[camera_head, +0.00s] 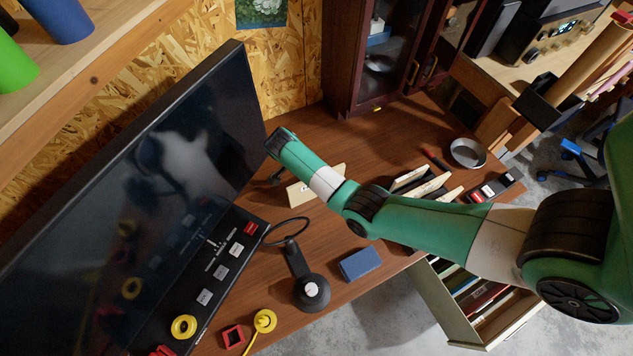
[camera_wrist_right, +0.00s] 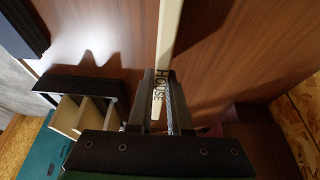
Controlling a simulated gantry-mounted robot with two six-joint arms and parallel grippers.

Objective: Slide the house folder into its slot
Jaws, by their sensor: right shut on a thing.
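The house folder (camera_head: 318,184) is a thin cream panel with a small dark label, partly behind my right forearm in the head view. In the right wrist view the house folder (camera_wrist_right: 170,35) is seen edge-on, and its label reads HOUSE. My right gripper (camera_wrist_right: 163,85) is shut on its edge. In the head view that gripper is mostly hidden behind my arm's end. A black file holder with cream dividers (camera_head: 424,187) stands on the desk to the right, partly behind my arm. The file holder (camera_wrist_right: 82,88) shows at the left in the wrist view, apart from the folder. My left gripper is not in view.
A large dark monitor (camera_head: 140,165) stands at left. A round metal dish (camera_head: 467,152), a red marker (camera_head: 435,158) and a row of small blocks (camera_head: 490,190) lie at right. A blue box (camera_head: 360,263) and a round black device (camera_head: 311,291) are near the front edge.

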